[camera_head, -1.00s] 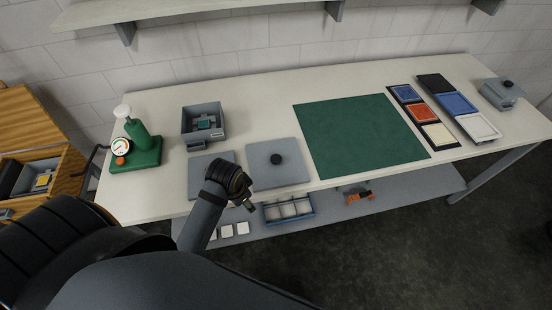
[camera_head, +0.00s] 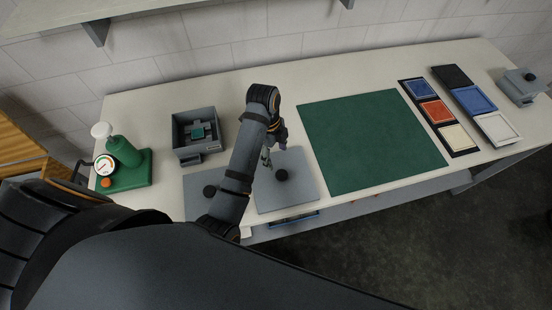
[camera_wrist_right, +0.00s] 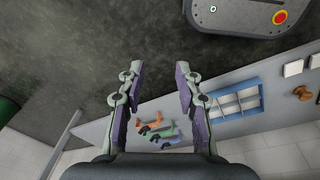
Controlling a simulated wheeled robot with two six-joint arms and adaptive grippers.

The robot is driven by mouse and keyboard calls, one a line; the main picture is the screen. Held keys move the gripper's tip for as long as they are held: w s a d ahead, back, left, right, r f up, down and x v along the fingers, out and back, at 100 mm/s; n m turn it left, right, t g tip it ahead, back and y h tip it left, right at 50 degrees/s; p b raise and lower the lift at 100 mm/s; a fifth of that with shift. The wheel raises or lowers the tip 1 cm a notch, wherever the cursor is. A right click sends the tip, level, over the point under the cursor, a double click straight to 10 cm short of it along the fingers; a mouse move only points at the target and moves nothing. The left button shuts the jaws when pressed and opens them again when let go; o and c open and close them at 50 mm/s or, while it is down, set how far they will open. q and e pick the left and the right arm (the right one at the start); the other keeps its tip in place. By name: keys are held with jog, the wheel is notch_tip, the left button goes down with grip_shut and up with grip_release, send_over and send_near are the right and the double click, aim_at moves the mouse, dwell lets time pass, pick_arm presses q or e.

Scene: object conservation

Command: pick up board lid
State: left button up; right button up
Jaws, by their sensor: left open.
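Two flat grey square lids with round black knobs lie near the front edge of the table. The right lid (camera_head: 294,196) is mostly clear, and the left lid (camera_head: 199,182) is partly covered by my left arm. I cannot tell which is the board lid. A grey open box (camera_head: 199,150) with a small green board (camera_head: 198,133) inside stands behind them. My left gripper (camera_head: 268,160) is open and empty, just above the right lid, beside its knob (camera_head: 282,175). In the right wrist view my right gripper (camera_wrist_right: 159,66) is open with nothing between its fingers.
A green mat (camera_head: 370,140) lies right of the lids. Colored trays (camera_head: 436,112) lie farther right, with a small grey box (camera_head: 522,87) at the far end. A green press with a gauge (camera_head: 122,165) stands left. A blue divided tray (camera_wrist_right: 235,101) is on the lower shelf.

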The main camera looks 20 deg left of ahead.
aim_at(282, 174)
pick_arm(q)
jog(key=shift+s+d+f+b, duration=0.75)
jog(key=shift+s+f+b, duration=0.15)
jog(key=shift+b, duration=0.1)
jog(key=shift+s+d+f+p, duration=0.25)
jog(key=shift+d+f+p, duration=0.2)
jog(key=shift+f, duration=0.2)
pick_arm(e)
jog(key=s+d+f, duration=0.2)
jog(key=s+d, duration=0.1)
jog(key=s, duration=0.4)
pick_arm(q)
jog(key=f, duration=0.1)
jog(key=w+f+p, duration=0.1)
jog(key=f, duration=0.1)
jog(key=shift+w+a, duration=0.15)
jog(key=shift+a, duration=0.2)
jog(key=shift+d+f+p, duration=0.15)
jog(key=shift+f+p, duration=0.15)
jog(key=shift+f, duration=0.3)
jog(key=shift+d+f+p, duration=0.15)
jog(key=shift+f+p, duration=0.1)
jog(key=shift+f, duration=0.85)
jog(key=shift+w, duration=0.1)
jog(key=c, duration=1.3)
pick_arm(e)
jog(key=w+r, duration=0.1)
jog(key=w, duration=0.1)
jog(key=w+a+r, duration=0.1)
jog(key=w+r, duration=0.1)
